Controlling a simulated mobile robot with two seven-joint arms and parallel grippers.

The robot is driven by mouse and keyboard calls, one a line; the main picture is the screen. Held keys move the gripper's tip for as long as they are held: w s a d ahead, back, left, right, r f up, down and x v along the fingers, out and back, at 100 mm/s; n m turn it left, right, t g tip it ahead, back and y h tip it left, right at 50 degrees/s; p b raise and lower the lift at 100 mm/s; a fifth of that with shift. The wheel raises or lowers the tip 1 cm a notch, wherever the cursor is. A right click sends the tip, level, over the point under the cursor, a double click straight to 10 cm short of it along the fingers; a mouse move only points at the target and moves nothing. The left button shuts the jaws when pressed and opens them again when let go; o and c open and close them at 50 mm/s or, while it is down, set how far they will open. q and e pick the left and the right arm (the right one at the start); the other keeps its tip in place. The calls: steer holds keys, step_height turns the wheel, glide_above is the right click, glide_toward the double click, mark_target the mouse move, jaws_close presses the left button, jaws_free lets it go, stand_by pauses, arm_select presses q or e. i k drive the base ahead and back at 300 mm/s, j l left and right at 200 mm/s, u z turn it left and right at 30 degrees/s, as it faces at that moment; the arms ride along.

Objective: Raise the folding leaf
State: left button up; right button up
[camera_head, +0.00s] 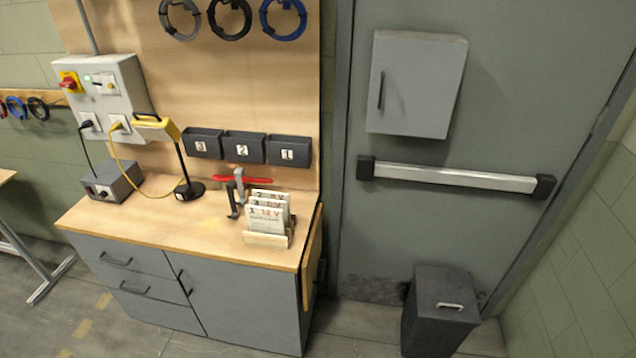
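The folding leaf (313,258) is a light wooden panel at the right end of the workbench. It hangs down steeply against the grey cabinet's side, seen almost edge-on. Its top edge is near the right edge of the bench top (150,222). A small dark part shows low beside the leaf, too small to make out. Any support under the leaf is hidden. Neither of my grippers is in view.
A card holder (266,238) stands near the bench's right edge, beside a grey clamp-like object (236,194). A lamp (188,188) stands behind. A dark bin (438,312) stands right of the bench, before a grey door (440,240). Floor between bench and bin looks clear.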

mark_target(311, 260)
steer(key=l+u, duration=0.1)
steer(key=l, duration=0.25)
steer(key=i+l, duration=0.1)
steer(key=i, duration=0.5)
steer(key=i+l+u, duration=0.1)
steer(key=i, duration=0.55)
steer(key=i+l, duration=0.15)
steer(key=i, duration=0.45)
